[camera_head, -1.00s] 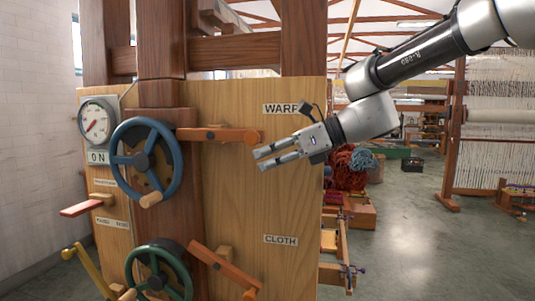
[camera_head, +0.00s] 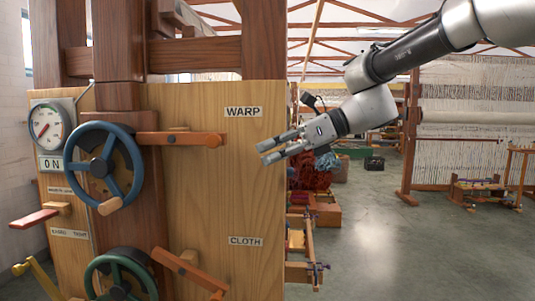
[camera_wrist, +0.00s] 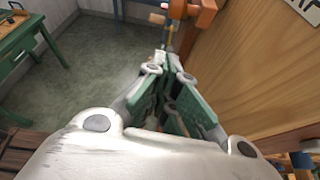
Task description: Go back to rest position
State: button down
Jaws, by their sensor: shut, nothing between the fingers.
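My gripper (camera_head: 268,153) is in front of the right part of the wooden panel (camera_head: 200,200) in the head view, below and right of the WARP label. Its fingers point left and are empty. In the wrist view the fingers (camera_wrist: 172,60) run close together, with an orange lever end (camera_wrist: 205,12) beyond them. In the head view the orange upper lever (camera_head: 185,139) reaches right from the blue handwheel (camera_head: 103,165), and its tip is apart from my gripper.
A green handwheel (camera_head: 120,275) and a lower orange lever (camera_head: 190,270) are below. A gauge (camera_head: 47,127) and a red lever (camera_head: 35,218) are at the left. Wool skeins (camera_head: 310,172) lie behind my gripper. Open floor (camera_head: 400,240) is at the right.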

jog(key=s+d+f+n+h, duration=0.2)
jog(key=d+f+n+h, duration=0.1)
jog(key=d+f+n, duration=0.45)
jog(key=s+d+f+n+h, duration=0.35)
jog(key=d+f+n, duration=0.25)
jog(key=d, duration=0.2)
jog(key=s+d+f+n+t+h, duration=0.1)
jog(key=s+d+n+h, duration=0.1)
jog(key=s+d, duration=0.2)
jog(key=s+d+f+n+t+h, duration=0.1)
jog(key=s+d, duration=0.3)
jog(key=d, duration=0.6)
jog(key=s+d+f+n+t+h, duration=0.1)
jog(key=s+d+n+t+h, duration=0.1)
jog(key=d, duration=0.6)
jog(key=shift+s+n+h, duration=0.65)
jog(key=shift+s+h, duration=0.2)
jog(key=shift+s, duration=0.2)
jog(key=shift+a, duration=0.1)
